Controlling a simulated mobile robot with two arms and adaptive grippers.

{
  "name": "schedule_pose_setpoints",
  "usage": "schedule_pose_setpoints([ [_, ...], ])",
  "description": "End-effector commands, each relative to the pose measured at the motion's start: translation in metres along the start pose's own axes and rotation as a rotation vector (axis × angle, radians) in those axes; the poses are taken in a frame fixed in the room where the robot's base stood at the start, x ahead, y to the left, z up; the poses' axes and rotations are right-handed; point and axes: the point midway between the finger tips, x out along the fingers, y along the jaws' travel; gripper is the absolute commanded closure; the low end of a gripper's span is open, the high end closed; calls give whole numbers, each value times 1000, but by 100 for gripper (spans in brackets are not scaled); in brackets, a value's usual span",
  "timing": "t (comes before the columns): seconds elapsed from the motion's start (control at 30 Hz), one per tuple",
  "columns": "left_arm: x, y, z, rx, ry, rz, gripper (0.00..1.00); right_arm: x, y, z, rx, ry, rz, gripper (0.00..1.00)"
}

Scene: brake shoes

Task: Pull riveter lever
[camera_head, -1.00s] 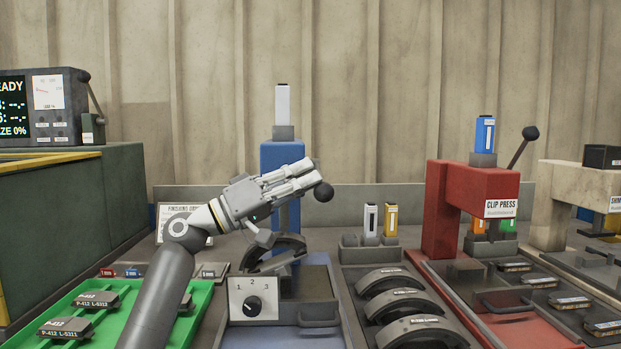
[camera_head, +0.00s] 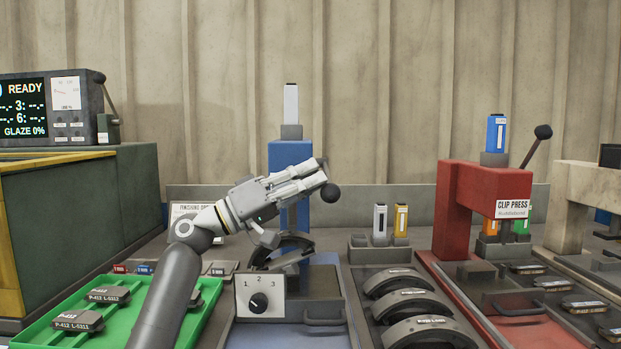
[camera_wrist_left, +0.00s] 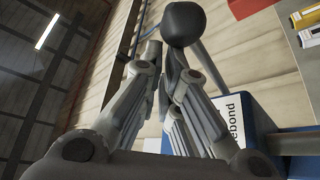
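The blue riveter (camera_head: 288,157) stands at the centre of the head view, with a grey-white magazine on top. Its lever ends in a black ball knob (camera_head: 331,193), which also shows large in the left wrist view (camera_wrist_left: 184,24). My left gripper (camera_head: 322,173) reaches in front of the riveter, its fingertips right at the knob. In the wrist view its fingers converge with only a narrow gap between the tips. The lever rod (camera_wrist_left: 206,64) runs from the knob past the right finger; whether the fingers grip it is unclear. My right gripper is out of view.
A dial box (camera_head: 260,296) and a brake shoe (camera_head: 285,251) are at the riveter. A green tray (camera_head: 60,318) of pads lies left. Several brake shoes (camera_head: 412,299) lie right, before the red clip press (camera_head: 455,210) with its own lever (camera_head: 543,132).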

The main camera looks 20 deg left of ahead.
Motion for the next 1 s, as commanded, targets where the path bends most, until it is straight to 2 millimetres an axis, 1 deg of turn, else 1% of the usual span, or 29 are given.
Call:
schedule_pose_setpoints([
  [0.03, -6, -5, 12, -8, -27, -6, 100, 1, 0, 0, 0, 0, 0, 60],
  [0.17, -31, -6, 10, -9, -24, -6, 100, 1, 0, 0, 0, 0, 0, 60],
  [0.3, -63, -5, 7, -6, -16, -6, 100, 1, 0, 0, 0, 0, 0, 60],
  [0.4, -83, -5, 4, -4, -12, -6, 100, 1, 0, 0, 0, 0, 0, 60],
  [0.5, -99, -4, 3, -4, -8, -5, 100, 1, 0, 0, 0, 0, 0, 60],
  [0.6, -109, -4, 2, -4, -7, -4, 100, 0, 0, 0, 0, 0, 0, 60],
  [0.7, -114, -3, 1, -3, -5, -3, 100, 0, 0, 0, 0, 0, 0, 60],
  [1.0, -116, -3, 0, -2, -4, -3, 100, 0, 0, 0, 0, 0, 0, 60],
])
